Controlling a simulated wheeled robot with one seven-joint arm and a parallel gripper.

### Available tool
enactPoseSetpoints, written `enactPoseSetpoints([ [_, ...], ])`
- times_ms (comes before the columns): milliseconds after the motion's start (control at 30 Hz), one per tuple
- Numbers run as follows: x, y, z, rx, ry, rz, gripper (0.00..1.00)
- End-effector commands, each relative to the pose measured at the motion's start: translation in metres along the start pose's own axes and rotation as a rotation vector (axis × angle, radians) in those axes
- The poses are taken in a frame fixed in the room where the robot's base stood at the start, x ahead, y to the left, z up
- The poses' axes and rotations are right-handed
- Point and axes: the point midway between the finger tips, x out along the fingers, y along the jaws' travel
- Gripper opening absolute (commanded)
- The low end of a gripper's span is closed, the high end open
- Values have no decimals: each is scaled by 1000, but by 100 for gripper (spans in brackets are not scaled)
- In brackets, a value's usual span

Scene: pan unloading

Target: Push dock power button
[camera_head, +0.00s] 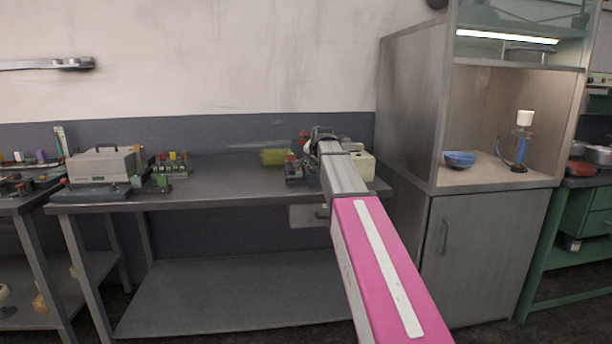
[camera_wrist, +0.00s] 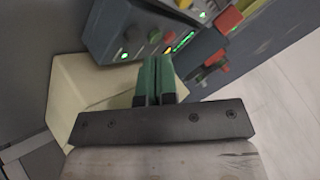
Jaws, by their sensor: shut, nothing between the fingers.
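In the wrist view, a dark grey device (camera_wrist: 112,38) with knobs and lit green indicators stands just beyond the fingertips. A second control unit with a red button (camera_wrist: 229,20) and a smaller red part (camera_wrist: 215,58) is to its right. I cannot tell which control is the dock power button. My gripper (camera_wrist: 157,60) is shut and empty, with its green fingers together. Its tips are near the lower edge of the device's panel; contact cannot be told. In the head view, a dark device with red parts (camera_head: 293,170) sits left of my arm's end, and my arm hides part of that area.
A cream box (camera_wrist: 62,92) lies under and left of the fingers; a cream box also shows in the head view (camera_head: 364,164). A yellow-green bin (camera_head: 275,157) is at the table's back. The grey table (camera_head: 225,180) is clear in the middle. A tall cabinet (camera_head: 408,110) stands right.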

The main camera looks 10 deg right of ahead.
Motion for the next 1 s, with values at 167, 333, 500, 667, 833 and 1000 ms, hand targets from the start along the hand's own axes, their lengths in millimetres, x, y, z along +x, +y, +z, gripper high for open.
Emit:
enactPoseSetpoints([
  [167, 0, 0, 0, 0, 0, 0, 0],
  [333, 0, 0, 0, 0, 0, 0, 0],
  [500, 0, 0, 0, 0, 0, 0, 0],
  [667, 2, 2, 2, 0, 0, 0, 0],
  [833, 6, 4, 4, 0, -1, 0, 0],
  [1000, 6, 4, 4, 0, 0, 0, 0],
])
